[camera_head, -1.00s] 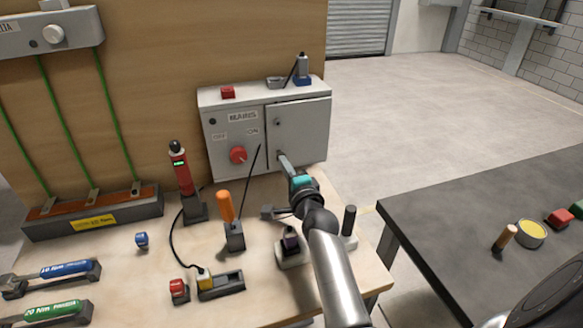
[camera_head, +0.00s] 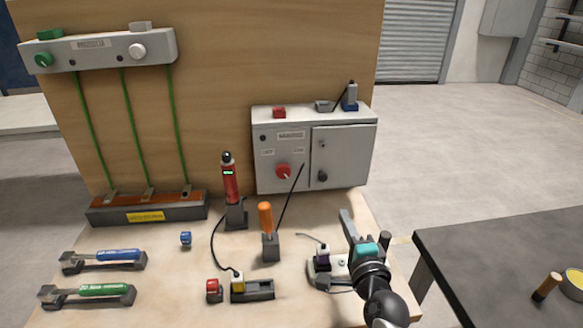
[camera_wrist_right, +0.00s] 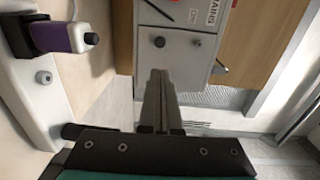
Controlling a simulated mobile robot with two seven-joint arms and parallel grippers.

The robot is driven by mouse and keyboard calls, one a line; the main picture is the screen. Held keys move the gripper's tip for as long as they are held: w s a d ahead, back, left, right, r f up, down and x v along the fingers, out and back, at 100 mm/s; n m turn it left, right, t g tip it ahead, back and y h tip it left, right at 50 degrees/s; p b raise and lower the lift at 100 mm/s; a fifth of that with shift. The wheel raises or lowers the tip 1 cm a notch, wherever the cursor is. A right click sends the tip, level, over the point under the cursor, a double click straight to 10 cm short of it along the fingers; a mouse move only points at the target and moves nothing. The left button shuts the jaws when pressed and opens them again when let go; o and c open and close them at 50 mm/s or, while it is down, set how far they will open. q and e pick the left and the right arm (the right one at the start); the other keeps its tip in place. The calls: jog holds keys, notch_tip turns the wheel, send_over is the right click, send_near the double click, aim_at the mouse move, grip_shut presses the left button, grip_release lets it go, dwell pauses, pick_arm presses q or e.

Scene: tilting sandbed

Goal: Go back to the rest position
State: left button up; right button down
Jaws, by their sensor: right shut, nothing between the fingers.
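My right gripper (camera_head: 346,222) is in front of the mains box (camera_head: 283,178), above the front right part of the wooden table. It is shut and empty, and its fingers point towards the box. In the right wrist view the closed fingers (camera_wrist_right: 158,100) point at the box door (camera_wrist_right: 178,55), apart from it. The box door is closed and carries a dark knob. My left gripper is not in view.
An orange-handled screwdriver (camera_head: 265,217) and a red tester (camera_head: 231,184) stand further left. A dark table (camera_head: 470,245) is at right.

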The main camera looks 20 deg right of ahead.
jog(key=s+a+f+n+g+y, duration=0.3)
jog(key=s+a+n, duration=0.1)
jog(key=a+n, duration=0.25)
jog(key=s+a+f+n+g+y, duration=0.3)
jog(key=s+a+f+n, duration=0.15)
jog(key=n, duration=0.25)
jog(key=s+a+f+n+g+h, duration=0.1)
jog(key=s+n+g, duration=0.35)
jog(key=s, duration=0.35)
jog(key=s+a+f+n+g+h, duration=0.1)
jog(key=s+f+n+g, duration=0.15)
jog(key=s+n, duration=0.4)
notch_tip(320, 180, down, 23)
jog(key=s+m+g+b, duration=0.2)
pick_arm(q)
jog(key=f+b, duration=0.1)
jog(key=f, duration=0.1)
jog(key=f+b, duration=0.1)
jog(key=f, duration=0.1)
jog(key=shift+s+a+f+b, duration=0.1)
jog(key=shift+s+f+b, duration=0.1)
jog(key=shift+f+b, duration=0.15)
pick_arm(e)
jog(key=s+d+f+g, duration=0.1)
jog(key=s+d+f, duration=0.2)
jog(key=s+f, duration=1.3)
jog(key=shift+f, duration=0.5)
